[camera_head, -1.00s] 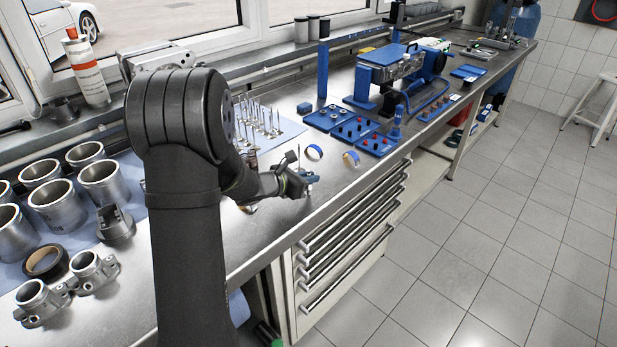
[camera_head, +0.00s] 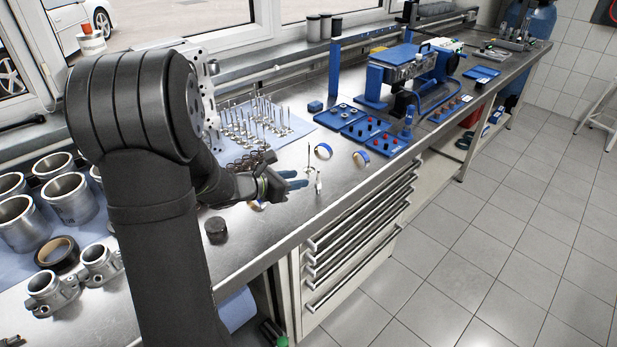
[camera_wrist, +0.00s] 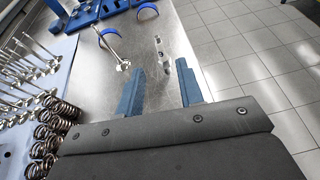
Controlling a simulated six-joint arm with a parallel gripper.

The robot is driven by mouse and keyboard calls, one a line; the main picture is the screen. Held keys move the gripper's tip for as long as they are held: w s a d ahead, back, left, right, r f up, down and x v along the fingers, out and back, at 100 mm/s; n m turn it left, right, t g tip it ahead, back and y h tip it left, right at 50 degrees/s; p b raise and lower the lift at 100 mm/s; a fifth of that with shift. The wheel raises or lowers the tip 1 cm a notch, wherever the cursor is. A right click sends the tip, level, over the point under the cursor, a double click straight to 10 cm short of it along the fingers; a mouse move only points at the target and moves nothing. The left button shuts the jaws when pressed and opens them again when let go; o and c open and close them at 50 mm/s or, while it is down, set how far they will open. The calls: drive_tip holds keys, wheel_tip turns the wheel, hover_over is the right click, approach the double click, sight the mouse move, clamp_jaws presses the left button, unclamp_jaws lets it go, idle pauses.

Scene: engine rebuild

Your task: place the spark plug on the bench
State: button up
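The spark plug (camera_head: 319,184), small and white with a metal part, appears to stand upright on the steel bench (camera_head: 262,232) near its front edge. In the wrist view the plug (camera_wrist: 160,48) is just beyond the fingertips, roughly in line with the gap between them. My gripper (camera_head: 298,180) has blue fingers. In the wrist view my gripper (camera_wrist: 160,72) is open, with nothing between the fingers. The plug looks clear of both fingers.
A single valve (camera_wrist: 113,47) stands on the bench left of the plug. Rows of valves (camera_head: 262,118) and several springs (camera_wrist: 45,130) are farther left. Blue-and-silver rings (camera_head: 323,151) lie beyond. Blue trays (camera_head: 372,140) are farther right. The bench drops off at its front edge.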

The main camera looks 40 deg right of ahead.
sight(317, 176)
drive_tip(key=shift+v, duration=1.45)
drive_tip(key=shift+d, duration=0.1)
drive_tip(key=x, duration=1.1)
drive_tip(key=shift+s+d+f, duration=0.1)
drive_tip(key=shift+d+f, duration=0.15)
drive_tip(key=shift+d+r, duration=0.1)
drive_tip(key=shift+d, duration=0.15)
drive_tip(key=shift+a+r, duration=0.1)
drive_tip(key=shift+r, duration=1.55)
drive_tip(key=shift+f, duration=0.15)
